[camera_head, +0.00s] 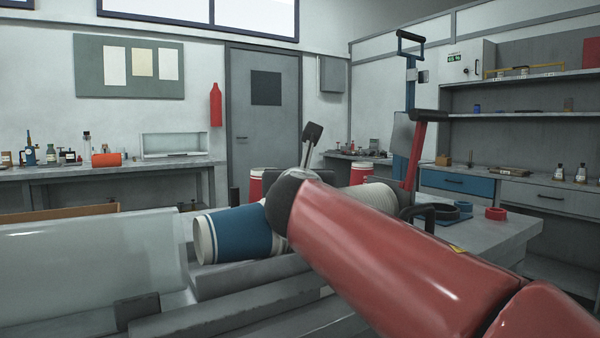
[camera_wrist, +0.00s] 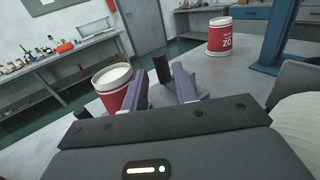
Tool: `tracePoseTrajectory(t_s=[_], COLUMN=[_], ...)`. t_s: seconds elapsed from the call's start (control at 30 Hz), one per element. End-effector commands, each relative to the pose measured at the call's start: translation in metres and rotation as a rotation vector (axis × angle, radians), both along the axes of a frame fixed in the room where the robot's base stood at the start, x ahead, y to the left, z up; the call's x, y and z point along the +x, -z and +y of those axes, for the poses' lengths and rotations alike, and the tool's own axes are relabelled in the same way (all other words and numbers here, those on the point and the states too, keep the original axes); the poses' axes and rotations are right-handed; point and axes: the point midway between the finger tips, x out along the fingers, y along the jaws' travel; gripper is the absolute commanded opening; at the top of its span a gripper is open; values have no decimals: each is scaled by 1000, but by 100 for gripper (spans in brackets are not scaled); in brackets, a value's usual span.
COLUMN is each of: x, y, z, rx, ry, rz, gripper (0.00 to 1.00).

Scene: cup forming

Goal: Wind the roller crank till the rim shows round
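My gripper shows in the wrist view (camera_wrist: 160,82), its two purple fingers apart with nothing clearly held. A short dark upright post (camera_wrist: 160,67) shows in the gap between them; I cannot tell its distance or whether it is a crank handle. A red lever with a dark grip (camera_head: 417,150) stands beyond my arm in the head view; I cannot tell if it is the roller crank. A blue paper cup (camera_head: 232,235) lies on its side, its white rim toward the left.
A red tub (camera_wrist: 112,88) stands left of the fingers, another (camera_wrist: 222,38) farther right. A white ribbed stack (camera_head: 375,197) lies behind my arm. A blue upright machine (camera_head: 408,120) stands at right, near a red ring (camera_head: 496,213). A clear cover (camera_head: 90,255) fills the left.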

Motion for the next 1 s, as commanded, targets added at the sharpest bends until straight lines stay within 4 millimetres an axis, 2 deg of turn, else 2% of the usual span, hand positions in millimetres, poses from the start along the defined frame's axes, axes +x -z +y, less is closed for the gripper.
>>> tracePoseTrajectory(t_s=[0.1, 0.23, 0.6, 0.83, 1.0], x=[20, 33, 40, 40, 41], y=[0, 0, 0, 0, 1], z=[0, 1, 1, 1, 4], rx=[0, 0, 0, 0, -2], ry=[1, 1, 0, 0, 24], rz=[1, 1, -1, -1, 2], gripper=[29, 29, 29, 0, 0])
